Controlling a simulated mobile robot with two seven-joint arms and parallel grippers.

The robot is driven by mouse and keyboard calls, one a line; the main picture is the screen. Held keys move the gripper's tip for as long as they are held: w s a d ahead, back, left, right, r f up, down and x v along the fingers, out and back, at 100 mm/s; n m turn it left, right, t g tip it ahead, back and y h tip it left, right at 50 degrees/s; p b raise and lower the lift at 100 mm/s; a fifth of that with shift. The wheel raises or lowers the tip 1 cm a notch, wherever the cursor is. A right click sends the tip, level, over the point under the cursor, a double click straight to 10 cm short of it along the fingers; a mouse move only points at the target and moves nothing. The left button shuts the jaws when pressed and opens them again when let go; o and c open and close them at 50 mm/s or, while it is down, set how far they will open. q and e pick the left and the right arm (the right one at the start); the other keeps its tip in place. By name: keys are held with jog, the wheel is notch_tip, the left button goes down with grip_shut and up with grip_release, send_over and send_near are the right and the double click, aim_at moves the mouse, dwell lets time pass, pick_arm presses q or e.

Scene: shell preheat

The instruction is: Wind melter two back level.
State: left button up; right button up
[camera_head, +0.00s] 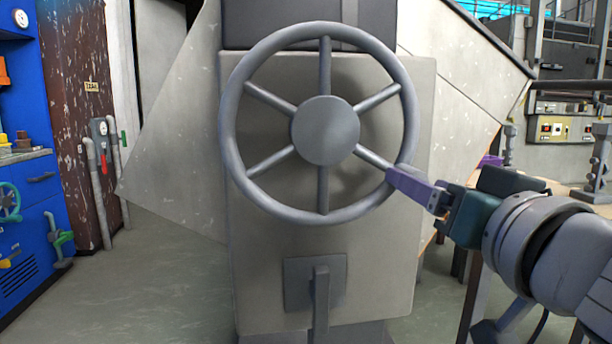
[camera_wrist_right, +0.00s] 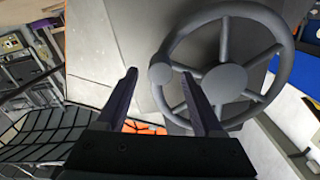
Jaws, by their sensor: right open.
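A large grey spoked handwheel (camera_head: 324,130) with a round hub stands upright on the front of a pale grey cabinet (camera_head: 375,265). The wheel also shows in the right wrist view (camera_wrist_right: 226,80), with a round knob (camera_wrist_right: 158,73) on its rim. My right gripper (camera_head: 393,180) comes in from the right, its purple fingers overlapping the wheel's lower right rim. In the wrist view the open fingers (camera_wrist_right: 160,78) stand either side of the knob. I cannot tell whether they touch the rim or knob. The knob is not visible in the head view. My left gripper is out of view.
A grey bar on a square plate (camera_head: 300,285) sits below the wheel. A blue cabinet (camera_head: 40,200) with small valves stands at left, beside a rusty brown post (camera_head: 82,120). A control panel (camera_head: 560,130) is at back right. The floor (camera_head: 160,270) at left is clear.

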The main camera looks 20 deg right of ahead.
jog(key=shift+x, duration=2.05)
grip_shut()
jog(key=shift+f, duration=0.1)
